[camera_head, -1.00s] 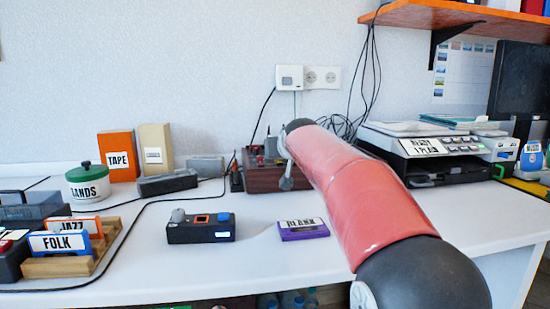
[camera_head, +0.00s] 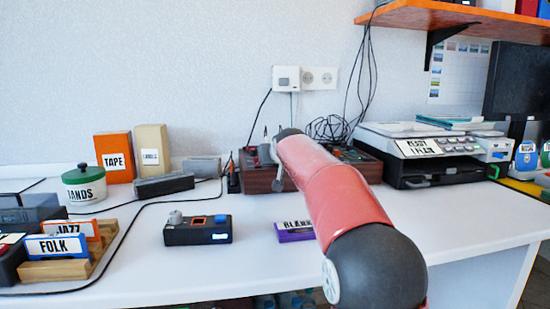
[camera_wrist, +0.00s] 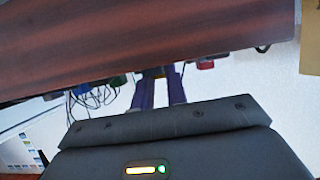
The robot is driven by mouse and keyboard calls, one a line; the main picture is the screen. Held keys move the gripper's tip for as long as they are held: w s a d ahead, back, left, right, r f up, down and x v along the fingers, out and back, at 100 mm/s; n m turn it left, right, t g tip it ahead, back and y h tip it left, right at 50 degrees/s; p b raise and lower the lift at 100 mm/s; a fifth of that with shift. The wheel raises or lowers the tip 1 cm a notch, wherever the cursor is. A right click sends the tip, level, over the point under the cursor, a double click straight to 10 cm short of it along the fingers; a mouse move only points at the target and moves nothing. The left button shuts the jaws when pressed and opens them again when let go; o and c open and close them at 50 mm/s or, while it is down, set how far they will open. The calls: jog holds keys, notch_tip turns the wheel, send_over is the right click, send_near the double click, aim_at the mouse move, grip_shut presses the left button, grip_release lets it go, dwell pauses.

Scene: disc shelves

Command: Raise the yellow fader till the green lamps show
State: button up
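The brown wooden-sided console (camera_head: 258,183) stands against the wall behind my arm. Its side fills the top of the wrist view (camera_wrist: 150,40). My gripper (camera_wrist: 160,78) is at the console's edge in the wrist view, its two dark purple fingers a little apart. In the head view my red arm hides the gripper and much of the console. No lit green lamps on the console can be made out.
Cables run along the wall. The table front is largely clear.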

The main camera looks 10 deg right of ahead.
grip_shut()
jog(key=w+p, duration=0.2)
jog(key=shift+w+r+p, duration=0.2)
jog(key=shift+r+p, duration=0.05)
jog(key=shift+p, duration=0.1)
jog(key=shift+w+f, duration=0.25)
jog(key=shift+w, duration=0.1)
jog(key=o, duration=0.7)
grip_release()
jog(key=shift+s, duration=0.1)
jog(key=b+v, duration=0.1)
jog(key=v, duration=0.6)
jog(key=shift+s+r, duration=0.2)
jog(key=shift+s, duration=0.1)
